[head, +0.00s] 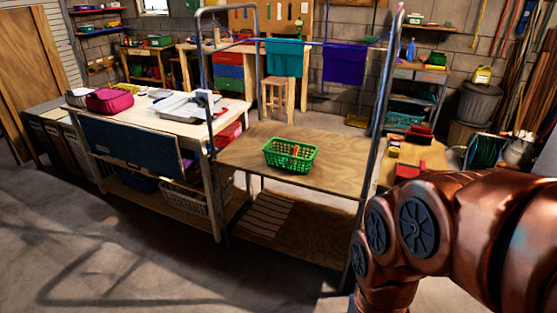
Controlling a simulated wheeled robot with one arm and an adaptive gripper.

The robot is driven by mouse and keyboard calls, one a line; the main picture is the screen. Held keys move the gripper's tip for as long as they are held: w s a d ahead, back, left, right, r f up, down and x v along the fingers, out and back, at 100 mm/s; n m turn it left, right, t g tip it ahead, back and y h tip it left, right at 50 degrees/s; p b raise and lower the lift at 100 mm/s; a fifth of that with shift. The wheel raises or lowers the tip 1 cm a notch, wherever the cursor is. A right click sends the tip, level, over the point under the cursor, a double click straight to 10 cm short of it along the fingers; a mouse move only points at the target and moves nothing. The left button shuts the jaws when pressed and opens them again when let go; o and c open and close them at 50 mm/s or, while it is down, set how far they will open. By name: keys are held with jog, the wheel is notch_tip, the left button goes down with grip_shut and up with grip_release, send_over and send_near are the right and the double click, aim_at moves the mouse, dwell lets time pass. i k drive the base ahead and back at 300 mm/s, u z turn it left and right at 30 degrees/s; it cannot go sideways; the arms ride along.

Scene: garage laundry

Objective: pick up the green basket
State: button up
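The green basket (290,155) stands upright on the wooden top of a table with a tall metal frame, near the middle of the head view. It has an open lattice wall, and something orange shows inside it. My copper-coloured arm fills the lower right of the view, in front of and to the right of the table. My gripper is outside the view, so its state is not shown. Nothing touches the basket from outside except the table top under it.
Metal frame posts (377,110) rise beside the table top (335,175). A white worktable (150,108) with a pink bag (110,100) adjoins on the left. Red items (408,171) lie on a surface to the right. Open concrete floor (110,250) lies at front left.

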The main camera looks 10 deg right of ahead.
aim_at(302, 166)
jog(key=u, duration=0.65)
jog(key=i, duration=1.25)
jog(key=u, duration=0.1)
